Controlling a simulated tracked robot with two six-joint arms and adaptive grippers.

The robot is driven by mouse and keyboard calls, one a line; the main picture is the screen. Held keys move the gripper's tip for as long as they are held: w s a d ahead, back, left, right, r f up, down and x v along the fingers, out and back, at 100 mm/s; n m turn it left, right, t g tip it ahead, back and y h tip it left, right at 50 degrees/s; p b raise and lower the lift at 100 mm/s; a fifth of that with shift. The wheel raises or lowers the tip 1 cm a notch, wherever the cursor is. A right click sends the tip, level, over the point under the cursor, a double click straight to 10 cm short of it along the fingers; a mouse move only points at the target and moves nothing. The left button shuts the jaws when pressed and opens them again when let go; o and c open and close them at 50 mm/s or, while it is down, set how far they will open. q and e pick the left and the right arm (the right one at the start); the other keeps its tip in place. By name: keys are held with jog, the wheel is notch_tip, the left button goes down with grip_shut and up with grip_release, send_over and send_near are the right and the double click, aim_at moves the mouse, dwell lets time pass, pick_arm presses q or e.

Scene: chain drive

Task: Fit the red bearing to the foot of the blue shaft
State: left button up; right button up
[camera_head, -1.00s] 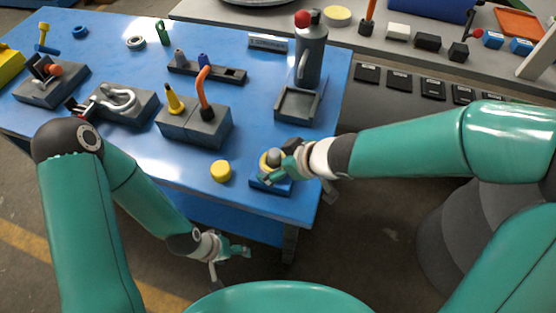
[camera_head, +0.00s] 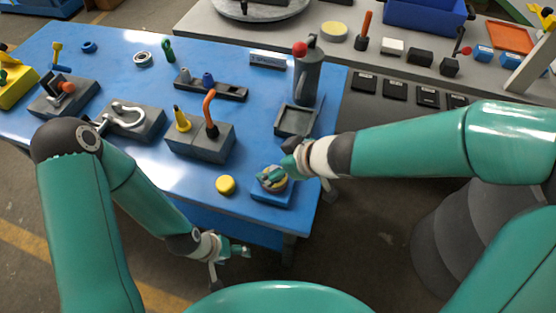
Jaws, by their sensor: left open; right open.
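I cannot make out a red bearing or a full blue shaft with a foot. A small blue cone-like piece (camera_head: 208,80) stands in the dark rack (camera_head: 230,92) on the blue table. My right gripper (camera_head: 271,178) is open, low over a round grey and yellowish piece on the blue block (camera_head: 272,195) at the table's front right. Its fingers partly hide that piece, and I cannot tell whether they touch it. My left gripper (camera_head: 241,251) is open and empty, below the table's front edge.
A yellow disc (camera_head: 226,185) lies left of the blue block. A grey block with an orange hook (camera_head: 210,110), a grey square tray (camera_head: 296,121) and a grey bottle with a red ball (camera_head: 306,78) stand behind. A silver ring (camera_head: 143,59) lies farther back.

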notch_tip(320, 180, up, 5)
jog(key=p, duration=0.5)
jog(key=shift+p, duration=0.3)
pick_arm(q)
notch_tip(320, 180, up, 5)
jog(key=shift+r, duration=0.1)
pick_arm(e)
jog(key=shift+w+r, duration=0.1)
jog(key=shift+r, duration=0.05)
pick_arm(q)
jog(key=shift+s, duration=0.1)
